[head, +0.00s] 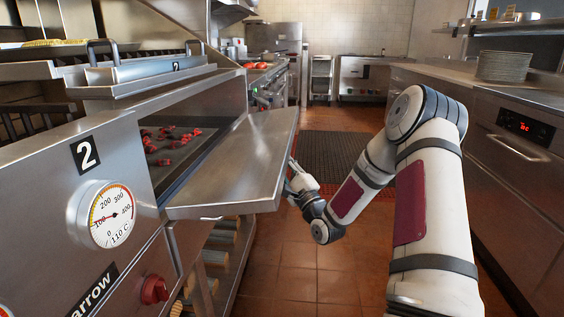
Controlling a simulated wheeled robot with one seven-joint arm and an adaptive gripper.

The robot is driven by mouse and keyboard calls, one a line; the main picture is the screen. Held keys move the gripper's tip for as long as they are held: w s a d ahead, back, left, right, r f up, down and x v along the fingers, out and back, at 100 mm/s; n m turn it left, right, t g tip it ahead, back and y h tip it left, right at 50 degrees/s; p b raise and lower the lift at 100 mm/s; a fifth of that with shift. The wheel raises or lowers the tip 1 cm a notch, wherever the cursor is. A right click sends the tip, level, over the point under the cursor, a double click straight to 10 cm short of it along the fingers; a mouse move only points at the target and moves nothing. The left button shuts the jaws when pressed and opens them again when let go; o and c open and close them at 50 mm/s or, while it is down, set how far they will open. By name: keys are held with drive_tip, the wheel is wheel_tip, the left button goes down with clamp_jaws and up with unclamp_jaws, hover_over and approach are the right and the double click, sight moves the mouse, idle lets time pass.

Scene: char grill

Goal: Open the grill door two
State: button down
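The grill door two (240,165) is a flat steel flap. It is folded down from the front of the grill and lies out nearly level, so the opening behind it is uncovered. Dark and red glowing coals (170,143) show inside. My gripper (293,169) is at the outer right edge of the door. Its fingers are small and partly hidden by the door, so I cannot tell whether they touch it.
A red knob (153,290) sits below the dial. A tray with handles (150,69) marked 2 is on top of the grill. A counter with an oven (520,140) and stacked plates (503,66) stands on the right. The tiled floor (300,265) between is clear, with a dark mat (345,150) farther back.

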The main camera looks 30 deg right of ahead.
drive_tip(key=shift+w+a, duration=0.15)
drive_tip(key=shift+a, duration=0.05)
drive_tip(key=c, duration=1.5)
unclamp_jaws()
drive_tip(key=shift+d, duration=0.1)
drive_tip(key=shift+s+f, duration=0.2)
drive_tip(key=shift+s, duration=0.25)
drive_tip(key=v, duration=1.1)
